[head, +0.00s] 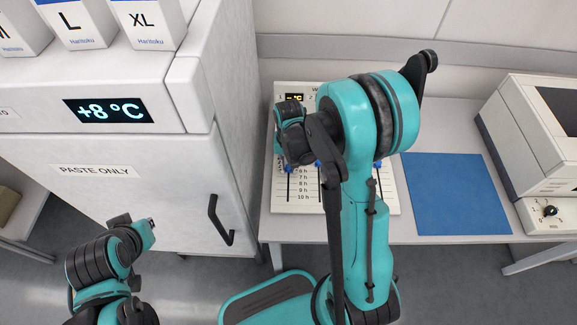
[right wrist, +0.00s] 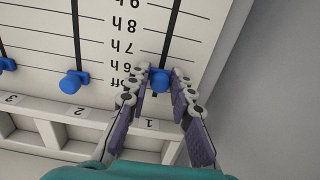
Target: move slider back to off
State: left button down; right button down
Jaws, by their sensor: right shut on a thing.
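The slider panel (head: 308,205) is a white board on the table with dark vertical slots and hour marks. In the right wrist view it appears upside down, with blue knobs in slots numbered 1, 2 and 3. My right gripper (right wrist: 161,88) is shut on the blue knob of slider 1 (right wrist: 160,79), which sits near the "off" row. The knob of slider 2 (right wrist: 72,82) stands free near that row. In the head view my right gripper (head: 293,160) is at the panel's left side, its fingertips largely hidden. My left gripper (head: 146,226) is low at the left, away from the panel.
A grey cabinet (head: 120,205) marked "PASTE ONLY" stands left of the panel, with a dark handle. A blue mat (head: 456,195) lies right of the panel, and a white machine (head: 535,130) stands beyond it. Boxes (head: 78,22) stand on the cabinet.

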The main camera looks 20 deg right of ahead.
jog(key=shift+w+f, duration=0.1)
jog(key=shift+w, duration=0.05)
jog(key=shift+w+d, duration=0.15)
jog(key=shift+w, duration=0.1)
jog(key=shift+w+d, duration=0.35)
jog(key=shift+w, duration=0.3)
jog(key=c, duration=1.3)
grip_release()
jog(key=shift+w, duration=0.1)
jog(key=shift+c, duration=0.2)
jog(key=o, duration=0.7)
jog(key=shift+w+d+f, duration=0.1)
jog(key=shift+r, duration=0.2)
notch_tip(320, 180, up, 6)
jog(key=p, duration=0.4)
